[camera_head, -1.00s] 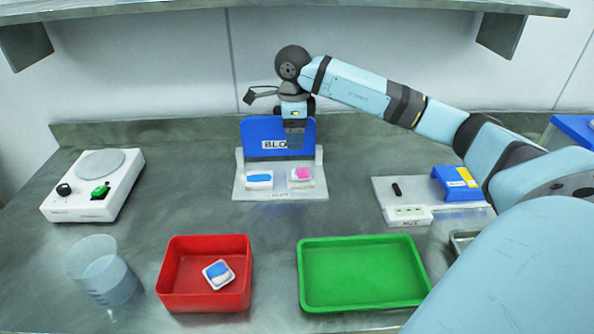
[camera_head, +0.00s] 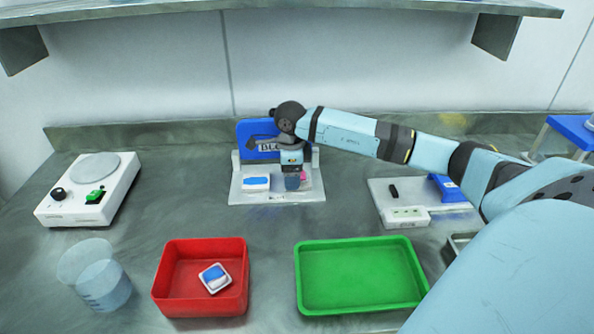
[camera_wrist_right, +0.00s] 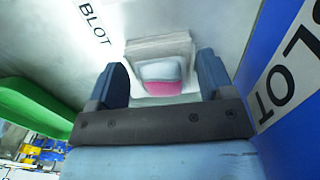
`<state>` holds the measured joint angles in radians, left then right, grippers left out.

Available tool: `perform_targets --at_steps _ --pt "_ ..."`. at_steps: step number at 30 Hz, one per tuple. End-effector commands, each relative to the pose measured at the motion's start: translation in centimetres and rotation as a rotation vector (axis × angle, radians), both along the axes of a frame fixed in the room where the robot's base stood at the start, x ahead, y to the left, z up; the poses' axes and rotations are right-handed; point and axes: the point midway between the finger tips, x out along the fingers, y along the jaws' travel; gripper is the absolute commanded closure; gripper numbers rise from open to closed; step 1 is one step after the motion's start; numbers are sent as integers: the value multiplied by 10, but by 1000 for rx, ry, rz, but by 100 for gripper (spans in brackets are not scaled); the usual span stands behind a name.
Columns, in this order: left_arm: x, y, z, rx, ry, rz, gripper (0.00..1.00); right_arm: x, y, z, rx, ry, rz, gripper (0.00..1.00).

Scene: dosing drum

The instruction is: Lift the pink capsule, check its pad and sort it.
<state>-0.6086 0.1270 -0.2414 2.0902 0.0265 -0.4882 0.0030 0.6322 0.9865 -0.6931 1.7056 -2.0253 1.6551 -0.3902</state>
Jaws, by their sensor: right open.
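The pink capsule (camera_head: 304,176) sits on the right spot of the grey stand marked BLOT (camera_head: 260,197), mostly hidden behind my right gripper (camera_head: 292,186). In the right wrist view the capsule (camera_wrist_right: 161,88), pink with a whitish part, rests on a pale square block, with the open fingers of my right gripper (camera_wrist_right: 162,78) on either side. I cannot tell whether they touch it. A blue capsule (camera_head: 256,182) lies on the stand's left spot. A blue-and-white capsule (camera_head: 215,278) lies in the red bin (camera_head: 200,307). The green tray (camera_head: 360,275) is empty. My left gripper is out of view.
A white device with a round plate (camera_head: 90,187) stands at the left, with a clear beaker (camera_head: 95,275) in front of it. A grey plate with a blue stand (camera_head: 447,187) is at the right. A blue upright panel (camera_head: 245,138) rises behind the capsules.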

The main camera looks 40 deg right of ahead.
Motion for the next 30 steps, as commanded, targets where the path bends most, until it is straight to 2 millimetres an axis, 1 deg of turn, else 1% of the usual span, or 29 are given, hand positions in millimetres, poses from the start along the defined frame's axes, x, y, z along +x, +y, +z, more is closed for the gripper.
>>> perform_targets --at_steps 3,4,5,6,8,9,10,11,17,20,23,30 --pt "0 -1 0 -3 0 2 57 0 0 1 -1 -1 0 26" --pt "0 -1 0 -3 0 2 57 0 0 1 -1 -1 0 28" --pt "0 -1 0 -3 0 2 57 0 0 1 -1 -1 0 35" --pt "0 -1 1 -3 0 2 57 0 0 1 0 0 0 44" --pt "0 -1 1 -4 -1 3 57 0 0 1 0 0 0 58" --pt "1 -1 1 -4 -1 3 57 0 0 1 0 0 0 67" --pt "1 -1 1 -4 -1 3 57 0 0 1 0 0 0 74" --pt "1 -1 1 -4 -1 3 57 0 0 1 0 0 0 78" --pt "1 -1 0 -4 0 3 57 0 0 1 -1 -1 0 78" --pt "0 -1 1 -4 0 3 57 0 0 4 0 -1 0 78" --pt "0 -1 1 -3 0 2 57 0 0 16 -2 -2 0 78" --pt "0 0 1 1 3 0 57 1 0 64 0 -4 0 78"
